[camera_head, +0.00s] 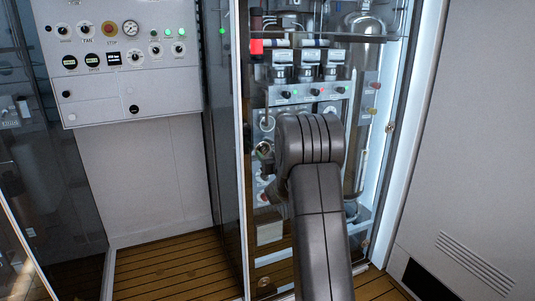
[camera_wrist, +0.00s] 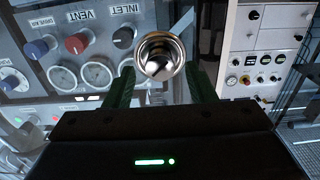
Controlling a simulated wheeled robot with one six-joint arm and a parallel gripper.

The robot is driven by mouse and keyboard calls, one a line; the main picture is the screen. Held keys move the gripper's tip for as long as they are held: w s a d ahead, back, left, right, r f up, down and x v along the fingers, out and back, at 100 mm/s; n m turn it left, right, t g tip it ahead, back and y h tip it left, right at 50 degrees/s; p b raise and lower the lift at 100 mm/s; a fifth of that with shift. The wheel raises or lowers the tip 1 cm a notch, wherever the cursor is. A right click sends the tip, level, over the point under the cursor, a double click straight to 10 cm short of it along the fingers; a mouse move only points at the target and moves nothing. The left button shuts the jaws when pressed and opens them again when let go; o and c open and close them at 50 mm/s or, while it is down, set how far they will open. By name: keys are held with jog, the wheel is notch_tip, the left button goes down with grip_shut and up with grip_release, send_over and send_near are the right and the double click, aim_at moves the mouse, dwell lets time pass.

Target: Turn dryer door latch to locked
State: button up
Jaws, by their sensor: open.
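A shiny round metal knob (camera_wrist: 160,55), perhaps the dryer door latch, shows in the wrist view. My gripper (camera_wrist: 160,74) is open there, with one dark green finger on each side of the knob. I cannot tell whether the fingers touch it or stop short of it. No locked or unlocked marking is readable. In the head view my arm reaches up in front of the glass-fronted dryer cabinet (camera_head: 247,200), and my gripper is hidden behind it. A small fitting (camera_head: 390,127) sits on the cabinet's right frame edge; I cannot tell its function.
Behind the knob in the wrist view are a red VENT knob (camera_wrist: 76,44), a black INLET knob (camera_wrist: 123,37) and gauges (camera_wrist: 95,74). A control panel (camera_head: 120,60) hangs at left in the head view. Wooden flooring (camera_head: 170,270) lies below. A grey wall (camera_head: 470,150) stands right.

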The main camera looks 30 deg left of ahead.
jog(key=shift+w+a, duration=0.35)
jog(key=shift+a, duration=0.05)
jog(key=c, duration=1)
jog(key=shift+o, duration=0.2)
jog(key=shift+m, duration=0.3)
jog(key=m, duration=0.4)
jog(key=shift+p, duration=0.3)
jog(key=shift+m+p, duration=0.4)
jog(key=shift+m, duration=1.5)
